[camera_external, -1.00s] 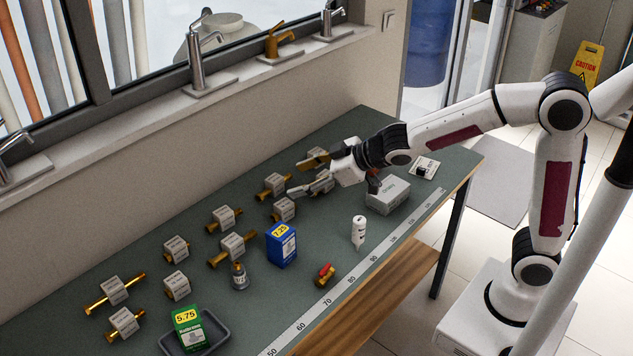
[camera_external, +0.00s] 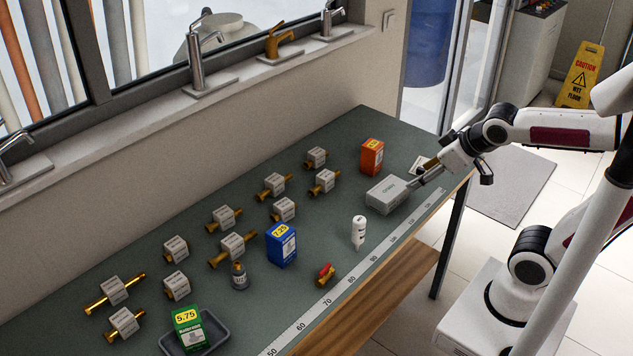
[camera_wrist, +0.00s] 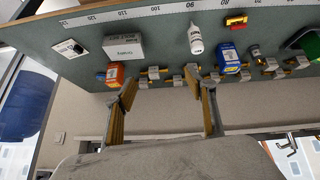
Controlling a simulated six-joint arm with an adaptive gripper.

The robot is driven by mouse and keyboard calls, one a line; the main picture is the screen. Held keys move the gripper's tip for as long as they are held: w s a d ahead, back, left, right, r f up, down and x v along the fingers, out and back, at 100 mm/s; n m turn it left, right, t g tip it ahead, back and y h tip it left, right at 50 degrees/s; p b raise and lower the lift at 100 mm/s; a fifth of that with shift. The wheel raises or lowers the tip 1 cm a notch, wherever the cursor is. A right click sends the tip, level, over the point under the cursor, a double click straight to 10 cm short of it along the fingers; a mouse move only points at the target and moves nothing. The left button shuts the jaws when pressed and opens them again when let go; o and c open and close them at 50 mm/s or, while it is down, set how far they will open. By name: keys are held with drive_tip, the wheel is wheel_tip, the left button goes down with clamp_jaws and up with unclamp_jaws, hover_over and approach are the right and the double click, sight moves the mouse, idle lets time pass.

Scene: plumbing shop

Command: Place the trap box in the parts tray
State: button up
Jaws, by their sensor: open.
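Three coloured cartons are in view, and I cannot tell by label which is the trap box. A green carton (camera_external: 188,330) marked 5.75 stands in the dark grey parts tray (camera_external: 221,335) at the front left. A blue carton (camera_external: 281,245) marked 7.25 stands mid-table. An orange carton (camera_external: 372,157) stands toward the back right, also in the wrist view (camera_wrist: 115,74). My gripper (camera_external: 418,181) is over the table's right end, by the grey-white box in the picture. In the wrist view its fingers (camera_wrist: 169,88) are spread with nothing between them.
Several tagged brass fittings (camera_external: 232,248) fill the back and left. A ruler strip (camera_external: 345,285) runs along the front edge.

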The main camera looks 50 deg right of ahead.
drive_tip(key=s+f+m+g, duration=0.1)
drive_tip(key=s+f, duration=0.1)
drive_tip(key=s, duration=0.8)
drive_tip(key=shift+s+d+f+g, duration=0.15)
drive_tip(key=shift+d+f+g, duration=0.15)
drive_tip(key=shift+d+g, duration=0.15)
